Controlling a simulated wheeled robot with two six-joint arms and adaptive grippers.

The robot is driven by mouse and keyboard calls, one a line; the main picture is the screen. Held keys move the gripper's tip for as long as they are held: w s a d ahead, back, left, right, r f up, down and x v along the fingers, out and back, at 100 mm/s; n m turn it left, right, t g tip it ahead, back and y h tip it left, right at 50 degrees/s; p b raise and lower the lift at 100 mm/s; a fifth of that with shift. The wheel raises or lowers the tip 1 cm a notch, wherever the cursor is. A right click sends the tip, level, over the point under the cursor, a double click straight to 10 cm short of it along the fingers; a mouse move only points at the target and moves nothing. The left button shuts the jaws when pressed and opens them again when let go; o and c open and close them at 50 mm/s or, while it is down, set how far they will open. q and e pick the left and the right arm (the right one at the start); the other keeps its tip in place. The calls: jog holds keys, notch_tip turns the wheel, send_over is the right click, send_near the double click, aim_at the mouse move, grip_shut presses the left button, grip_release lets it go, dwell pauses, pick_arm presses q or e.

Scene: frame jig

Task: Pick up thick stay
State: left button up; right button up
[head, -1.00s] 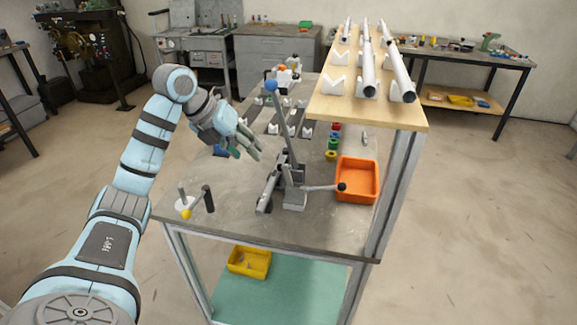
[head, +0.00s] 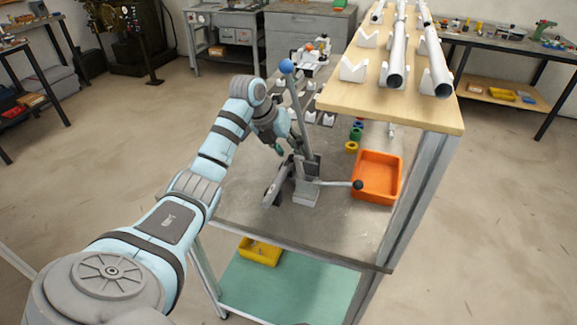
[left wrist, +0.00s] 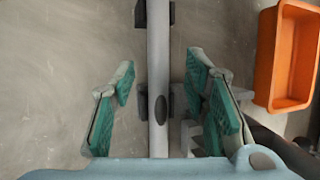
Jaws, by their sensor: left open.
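My left gripper (head: 284,146) is over the cart table, partly hidden behind its own arm and close to the upright lever of the bench tool. In the left wrist view its green-padded fingers (left wrist: 161,75) are open, with a long grey bar (left wrist: 158,50) running between them, apart from the pads. I cannot tell whether this bar is the thick stay or part of the bench tool. Several pale tubes lie in white V-cradles on the wooden shelf; one (head: 397,55) and another (head: 433,60) show near ends. No tube is clearly marked as the thick stay. My right gripper is out of view.
The bench tool (head: 306,190) has a blue-knobbed lever and a black-knobbed side handle. An orange bin (head: 375,196) stands to its right, also in the left wrist view (left wrist: 262,60). Coloured rings (head: 352,147) lie behind. A yellow bin (head: 258,254) sits on the lower shelf.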

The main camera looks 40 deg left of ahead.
pick_arm(q)
jog(key=shift+w+f, duration=0.2)
jog(key=shift+f, duration=0.45)
jog(key=shift+r, duration=0.1)
grip_shut()
